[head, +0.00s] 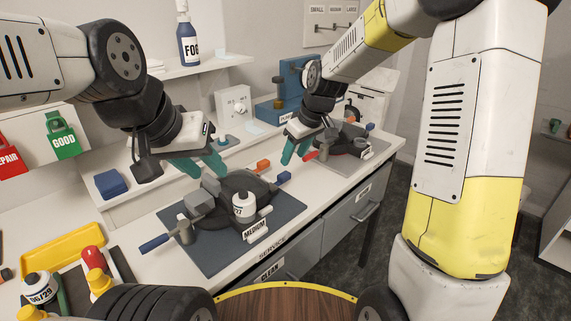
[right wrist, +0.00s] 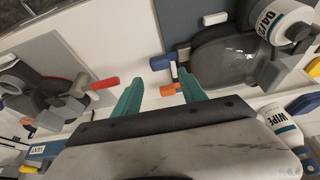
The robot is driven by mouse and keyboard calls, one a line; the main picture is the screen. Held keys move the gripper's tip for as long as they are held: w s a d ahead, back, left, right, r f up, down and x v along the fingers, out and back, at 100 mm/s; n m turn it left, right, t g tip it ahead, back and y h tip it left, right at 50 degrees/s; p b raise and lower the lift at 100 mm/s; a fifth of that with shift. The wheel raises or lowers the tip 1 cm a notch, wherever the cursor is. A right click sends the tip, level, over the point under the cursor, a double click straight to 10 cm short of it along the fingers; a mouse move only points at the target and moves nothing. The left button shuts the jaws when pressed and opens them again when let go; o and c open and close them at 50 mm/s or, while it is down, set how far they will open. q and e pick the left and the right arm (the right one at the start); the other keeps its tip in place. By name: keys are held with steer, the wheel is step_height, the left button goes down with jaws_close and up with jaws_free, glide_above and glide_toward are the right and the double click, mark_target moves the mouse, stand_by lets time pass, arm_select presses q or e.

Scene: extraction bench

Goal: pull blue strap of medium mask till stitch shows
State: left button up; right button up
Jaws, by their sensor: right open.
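The medium mask (head: 225,187) is dark and lies on a slate-blue mat (head: 200,262) beside a "MEDIUM" label (head: 257,230). Its blue strap tab (head: 284,177) and an orange tab (head: 263,165) stick out at its far right. In the right wrist view the blue tab (right wrist: 163,62) is just beyond my fingertips, and the orange tab (right wrist: 170,90) appears between the fingers, closer to the right one. My right gripper (head: 296,152) is open and empty above the bench beyond these tabs. My left gripper (head: 200,165) is open above the mask's far left side. I cannot see a stitch.
A second mask (head: 345,140) with a red tab (right wrist: 105,83) lies on a grey mat farther right. A white canister (head: 243,206) sits on the medium mask. Bare bench lies between the mats.

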mark_target(285, 174)
steer(key=x, duration=0.9)
steer(key=shift+a+r, duration=0.1)
jaws_close()
steer(key=shift+w, duration=0.1)
